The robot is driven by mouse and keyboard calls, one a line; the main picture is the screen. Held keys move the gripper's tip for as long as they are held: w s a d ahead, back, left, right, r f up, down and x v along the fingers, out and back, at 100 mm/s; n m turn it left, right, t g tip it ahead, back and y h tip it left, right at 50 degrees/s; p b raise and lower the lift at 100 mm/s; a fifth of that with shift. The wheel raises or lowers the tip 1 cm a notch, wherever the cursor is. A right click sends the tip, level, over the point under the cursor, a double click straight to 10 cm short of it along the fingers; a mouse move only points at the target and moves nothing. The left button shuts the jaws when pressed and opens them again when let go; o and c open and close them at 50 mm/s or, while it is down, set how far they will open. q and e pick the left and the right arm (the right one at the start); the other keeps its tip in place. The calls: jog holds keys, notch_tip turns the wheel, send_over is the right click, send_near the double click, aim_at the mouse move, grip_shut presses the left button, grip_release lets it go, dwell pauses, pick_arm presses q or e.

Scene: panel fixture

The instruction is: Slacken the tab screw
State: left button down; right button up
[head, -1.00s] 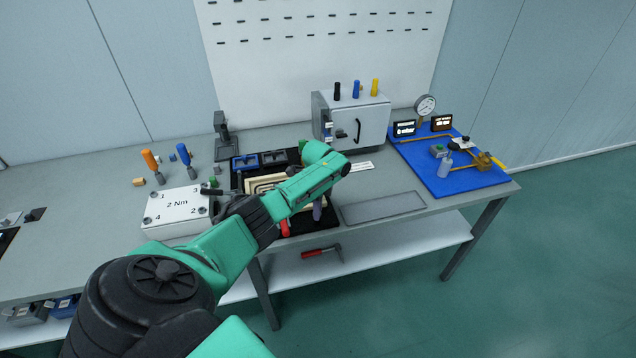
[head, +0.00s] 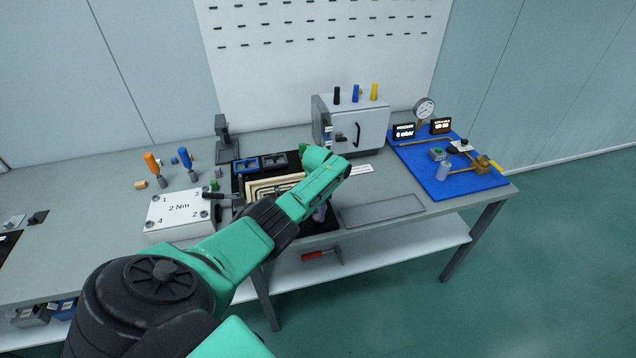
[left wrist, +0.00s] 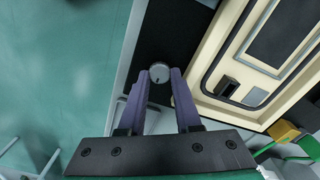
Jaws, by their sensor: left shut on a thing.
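My left gripper (left wrist: 160,76) has two purple fingers. In the left wrist view they are shut on a small round grey screw head (left wrist: 160,71), which looks like the tab screw, at the black base (left wrist: 172,38) beside the cream panel. In the head view my left gripper (head: 320,213) is mostly hidden behind my green forearm, and the screw cannot be seen. The cream panel (head: 262,187) with dark grooves is partly covered by my arm. In the left wrist view the panel (left wrist: 212,60) lies right of the fingers. My right gripper is not in view.
A white 2 Nm block (head: 178,209) stands left of my forearm, with orange (head: 151,162) and blue (head: 185,157) drivers behind it. A grey cabinet (head: 357,125) is at the back. A blue board (head: 430,180) with a gauge lies right. A flat grey tray (head: 382,211) lies nearer.

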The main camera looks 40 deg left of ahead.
aim_at(317, 215)
pick_arm(q)
jog(key=n, duration=0.3)
jog(key=shift+w+a+r, duration=0.1)
jog(key=shift+r, duration=0.05)
jog(key=shift+n, duration=0.4)
jog(key=c, duration=0.9)
grip_release()
notch_tip(317, 215, up, 6)
jog(key=p, duration=0.3)
notch_tip(317, 215, up, 8)
jog(key=shift+r+b, duration=0.25)
jog(key=shift+b, duration=0.25)
